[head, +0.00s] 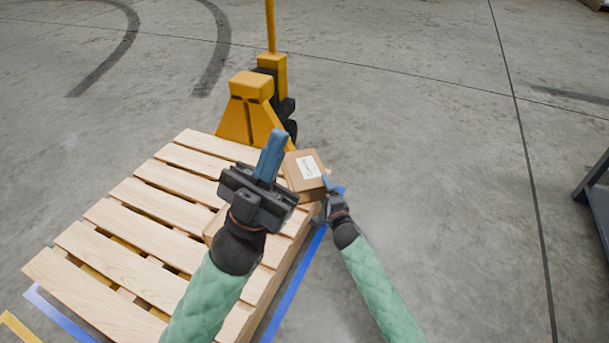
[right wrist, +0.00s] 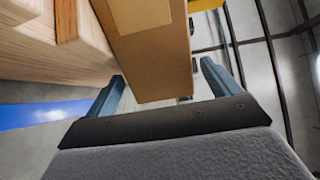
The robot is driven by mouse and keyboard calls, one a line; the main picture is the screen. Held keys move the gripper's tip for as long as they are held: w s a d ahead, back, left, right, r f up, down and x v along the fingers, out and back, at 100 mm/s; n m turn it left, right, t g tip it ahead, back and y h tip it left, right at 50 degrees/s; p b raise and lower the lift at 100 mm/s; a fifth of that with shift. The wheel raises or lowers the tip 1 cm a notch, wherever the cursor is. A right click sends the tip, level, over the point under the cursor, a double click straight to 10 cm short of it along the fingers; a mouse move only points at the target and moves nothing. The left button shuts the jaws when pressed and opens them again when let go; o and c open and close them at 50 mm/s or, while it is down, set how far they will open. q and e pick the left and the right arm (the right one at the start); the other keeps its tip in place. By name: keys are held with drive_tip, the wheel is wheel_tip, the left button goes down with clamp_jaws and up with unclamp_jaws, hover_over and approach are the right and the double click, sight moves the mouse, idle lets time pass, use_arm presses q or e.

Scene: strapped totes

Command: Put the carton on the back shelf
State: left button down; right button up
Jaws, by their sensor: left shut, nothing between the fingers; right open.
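The brown carton (head: 303,165) with a white label sits at the right edge of the wooden pallet, near its far corner. In the right wrist view the carton (right wrist: 152,62) stands between and beyond the two blue fingers. My right gripper (head: 327,188) is open at the carton's near right side; I cannot tell whether a finger touches it. It also shows in the right wrist view (right wrist: 165,90). My left gripper (head: 271,155) is shut and empty, above the pallet and left of the carton in the picture. No back shelf is recognisable in view.
The slatted pallet (head: 137,207) fills the left, with a yellow pallet jack (head: 250,105) behind it. A brown piece (head: 212,226), mostly hidden by my left arm, lies on the pallet. A dark metal frame (head: 597,195) stands at the right edge. Floor between is clear.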

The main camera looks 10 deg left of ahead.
drive_tip(key=shift+w, duration=0.15)
drive_tip(key=c, duration=1.7)
drive_tip(key=shift+r, duration=0.15)
drive_tip(key=shift+c, duration=0.3)
